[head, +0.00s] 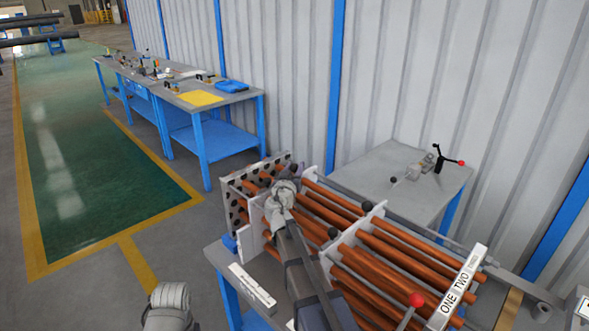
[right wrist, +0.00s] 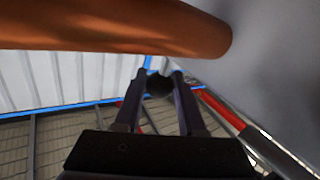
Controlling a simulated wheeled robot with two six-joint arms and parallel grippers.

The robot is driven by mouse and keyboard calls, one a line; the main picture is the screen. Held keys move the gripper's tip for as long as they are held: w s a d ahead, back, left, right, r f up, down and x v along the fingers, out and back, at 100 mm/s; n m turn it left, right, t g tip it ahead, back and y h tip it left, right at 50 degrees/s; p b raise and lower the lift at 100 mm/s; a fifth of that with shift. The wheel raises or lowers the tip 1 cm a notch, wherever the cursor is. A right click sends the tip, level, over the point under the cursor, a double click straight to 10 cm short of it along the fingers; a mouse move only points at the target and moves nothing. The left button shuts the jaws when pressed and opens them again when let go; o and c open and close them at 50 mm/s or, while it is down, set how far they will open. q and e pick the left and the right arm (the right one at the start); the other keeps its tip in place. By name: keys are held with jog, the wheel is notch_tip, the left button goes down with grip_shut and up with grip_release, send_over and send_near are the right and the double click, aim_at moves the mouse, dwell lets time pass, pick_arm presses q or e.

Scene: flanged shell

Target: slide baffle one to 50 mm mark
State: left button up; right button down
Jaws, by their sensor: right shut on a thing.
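A bundle of copper tubes (head: 365,262) lies on a bench, passing through pale upright baffle plates. One plate (head: 268,222) stands near the perforated end plate; another (head: 372,217) stands farther right. I cannot tell which is baffle one. My right gripper (head: 280,188) reaches over the left part of the bundle, its fingers mostly hidden. In the right wrist view, the right gripper (right wrist: 159,80) is shut on a dark round knob (right wrist: 159,86), beside a grey plate (right wrist: 275,55) and under a copper tube (right wrist: 110,27). No 50 mm mark is legible.
A perforated end plate (head: 236,202) closes the bundle's left end. A sign reading ONE, TWO (head: 463,288) and a red knob (head: 416,299) are at the right. A grey side table (head: 385,172) stands behind. A white strip (head: 252,285) lies on the bench front.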

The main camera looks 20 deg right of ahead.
dwell(0.9)
jog(key=s, duration=0.1)
jog(key=s+d, duration=0.1)
jog(key=s, duration=0.2)
jog(key=shift+s+d, duration=0.35)
jog(key=shift+s, duration=0.05)
jog(key=c, duration=0.5)
grip_release()
jog(key=v, duration=0.7)
jog(key=shift+s+a, duration=0.25)
